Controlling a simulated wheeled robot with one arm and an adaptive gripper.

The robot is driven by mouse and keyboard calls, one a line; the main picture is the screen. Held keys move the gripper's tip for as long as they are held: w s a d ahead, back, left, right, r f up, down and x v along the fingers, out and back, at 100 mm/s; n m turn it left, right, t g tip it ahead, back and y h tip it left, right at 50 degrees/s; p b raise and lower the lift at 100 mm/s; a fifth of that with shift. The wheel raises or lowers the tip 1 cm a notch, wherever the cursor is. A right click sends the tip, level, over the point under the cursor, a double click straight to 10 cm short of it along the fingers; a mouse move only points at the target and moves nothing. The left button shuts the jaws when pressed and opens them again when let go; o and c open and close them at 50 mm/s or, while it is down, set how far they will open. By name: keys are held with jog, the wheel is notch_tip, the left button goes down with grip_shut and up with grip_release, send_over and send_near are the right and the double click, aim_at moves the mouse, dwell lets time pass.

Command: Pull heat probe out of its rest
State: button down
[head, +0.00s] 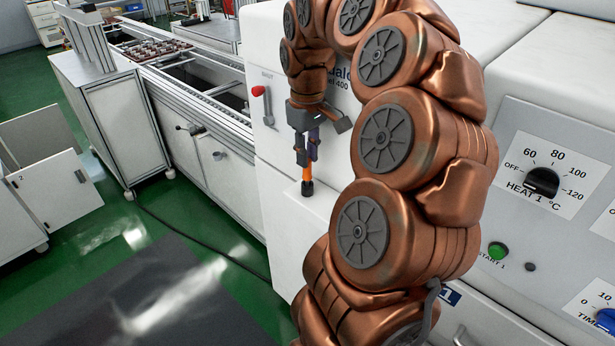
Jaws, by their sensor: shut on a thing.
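The heat probe (307,174) is a small orange stick with a black lower end. My gripper (306,158) points down and is shut on its upper part. The black end (307,188) is low, against or just above the white ledge of the machine. I cannot tell whether it still sits in its rest. The rest itself is not clearly visible at this size.
My copper arm hides much of the white machine (275,190). To the right are a heat dial (541,182) and a green start button (498,251). A red-knobbed lever (259,91) is left of my gripper. A conveyor (200,82) runs back left.

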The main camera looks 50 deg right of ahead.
jog(key=shift+r, duration=1)
jog(key=shift+r+p, duration=0.35)
jog(key=shift+r, duration=0.05)
jog(key=shift+r+p, duration=0.35)
jog(key=shift+r, duration=0.9)
jog(key=shift+r, duration=0.2)
notch_tip(320, 180, up, 7)
jog(key=p, duration=0.3)
jog(key=shift+f, duration=0.2)
dwell(0.6)
